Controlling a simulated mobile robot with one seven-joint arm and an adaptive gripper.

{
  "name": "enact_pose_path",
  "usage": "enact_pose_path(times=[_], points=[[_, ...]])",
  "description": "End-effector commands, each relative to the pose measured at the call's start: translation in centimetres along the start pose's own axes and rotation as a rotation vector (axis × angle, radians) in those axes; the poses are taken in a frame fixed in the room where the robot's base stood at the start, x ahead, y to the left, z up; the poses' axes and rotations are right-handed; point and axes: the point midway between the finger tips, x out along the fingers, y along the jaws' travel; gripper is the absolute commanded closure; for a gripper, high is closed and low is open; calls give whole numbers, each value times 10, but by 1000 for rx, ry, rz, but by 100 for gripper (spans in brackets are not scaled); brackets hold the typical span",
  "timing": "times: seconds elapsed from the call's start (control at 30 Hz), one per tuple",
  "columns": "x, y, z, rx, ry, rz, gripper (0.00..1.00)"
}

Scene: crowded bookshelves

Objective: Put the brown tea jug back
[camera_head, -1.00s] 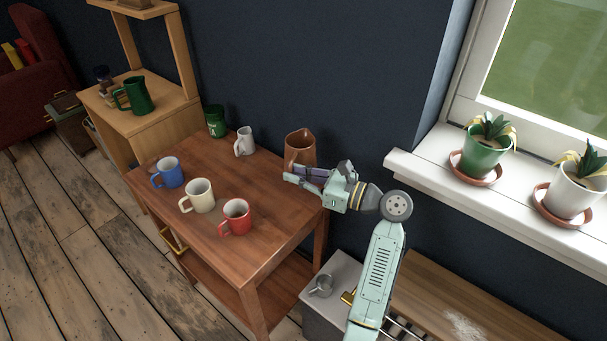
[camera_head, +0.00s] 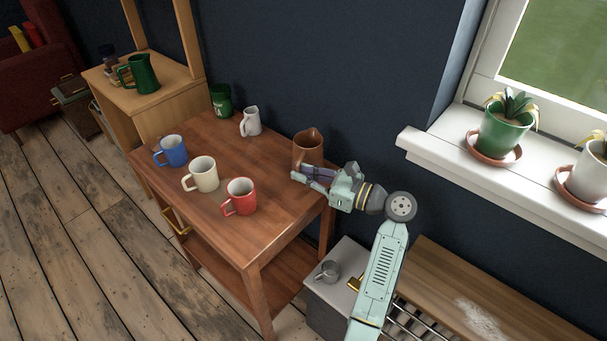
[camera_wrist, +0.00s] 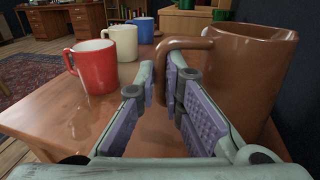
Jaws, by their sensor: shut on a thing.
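The brown tea jug (camera_head: 309,146) is upright at the back right of the wooden table (camera_head: 225,240). It also shows large at the right of the wrist view (camera_wrist: 240,75), with its handle toward my fingers. My gripper (camera_head: 303,174) reaches in from the right at the jug's near side. In the wrist view my gripper (camera_wrist: 162,80) has its two fingers on either side of the jug's handle and is shut on it. I cannot tell whether the jug's base touches the table.
Red (camera_head: 239,197), cream (camera_head: 202,174) and blue (camera_head: 171,151) mugs stand left of the jug. A white pitcher (camera_head: 250,122) and a green canister (camera_head: 221,100) stand at the back. A green jug (camera_head: 143,74) is on the shelf desk (camera_head: 165,98). The windowsill (camera_head: 450,165) is at right.

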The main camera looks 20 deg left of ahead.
Motion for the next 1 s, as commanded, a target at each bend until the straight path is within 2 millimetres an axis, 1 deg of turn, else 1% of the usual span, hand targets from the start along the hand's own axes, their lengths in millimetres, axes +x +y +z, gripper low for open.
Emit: enact_pose_path(times=[0.07,0.37,0.97,1.0], points=[[0,0,3,-4,-3,0,100],[0,0,2,-4,-2,0,100],[0,0,-9,-3,-2,0,100],[0,0,-9,-4,-3,0,89]])
